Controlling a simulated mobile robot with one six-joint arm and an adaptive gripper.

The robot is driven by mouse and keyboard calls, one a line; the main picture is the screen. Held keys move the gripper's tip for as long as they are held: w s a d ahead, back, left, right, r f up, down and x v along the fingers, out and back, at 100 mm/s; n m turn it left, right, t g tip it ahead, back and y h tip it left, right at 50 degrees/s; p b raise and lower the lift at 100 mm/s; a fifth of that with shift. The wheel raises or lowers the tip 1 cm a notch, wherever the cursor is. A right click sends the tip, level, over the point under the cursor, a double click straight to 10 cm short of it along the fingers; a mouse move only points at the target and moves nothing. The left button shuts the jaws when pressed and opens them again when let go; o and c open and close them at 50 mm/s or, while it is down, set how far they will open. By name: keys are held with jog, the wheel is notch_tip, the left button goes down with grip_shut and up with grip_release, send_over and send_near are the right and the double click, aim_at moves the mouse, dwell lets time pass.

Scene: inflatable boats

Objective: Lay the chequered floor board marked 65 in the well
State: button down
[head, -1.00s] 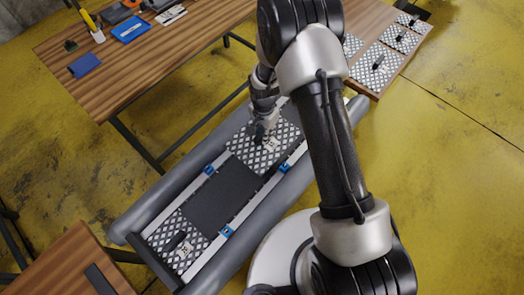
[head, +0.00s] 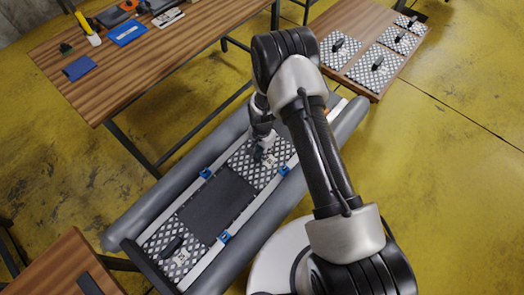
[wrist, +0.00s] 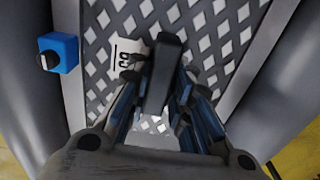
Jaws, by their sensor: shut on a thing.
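The chequered floor board (head: 243,160) is in the far part of the boat's well, between the two pale side rails. In the wrist view, the board (wrist: 207,30) fills the middle, and its white label (wrist: 124,58) is partly hidden, so its number is hard to read. My gripper (head: 259,152) is shut on the black upright handle (wrist: 164,70) of this board. The board looks level and low between the rails; I cannot tell whether it rests on the floor. The bare dark well floor (head: 217,205) is on its near side.
Another chequered board (head: 158,240) with a black handle lies at the well's near end. Blue clips (head: 225,237) sit along the rails. Grey tubes (head: 140,215) flank the well. Several boards lie on a wooden table (head: 345,82) at upper right. A workbench (head: 150,65) stands at upper left.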

jog(key=shift+f, duration=0.2)
jog(key=c, duration=1.4)
grip_release()
jog(key=shift+r, duration=0.1)
jog(key=shift+c, duration=0.2)
notch_tip(320, 180, up, 28)
jog(key=d+n+t+p, duration=0.1)
jog(key=d+n+p, duration=0.1)
jog(key=p, duration=0.1)
jog(key=s+d+r+n+t, duration=0.1)
jog(key=s+d+r, duration=0.15)
jog(key=r, duration=0.35)
jog(key=s+d+r+n, duration=0.1)
jog(key=s+r, duration=0.2)
jog(key=r, duration=0.4)
jog(key=s+d+r+n+t, duration=0.1)
jog(key=s+d+r+n, duration=0.1)
jog(key=s+r, duration=0.3)
jog(key=s+d+r+n+t, duration=0.1)
jog(key=s+r, duration=0.4)
jog(key=s, duration=0.9)
jog(key=shift+s+d+n+t, duration=0.3)
jog(key=shift+d+n, duration=0.45)
jog(key=shift+n, duration=0.25)
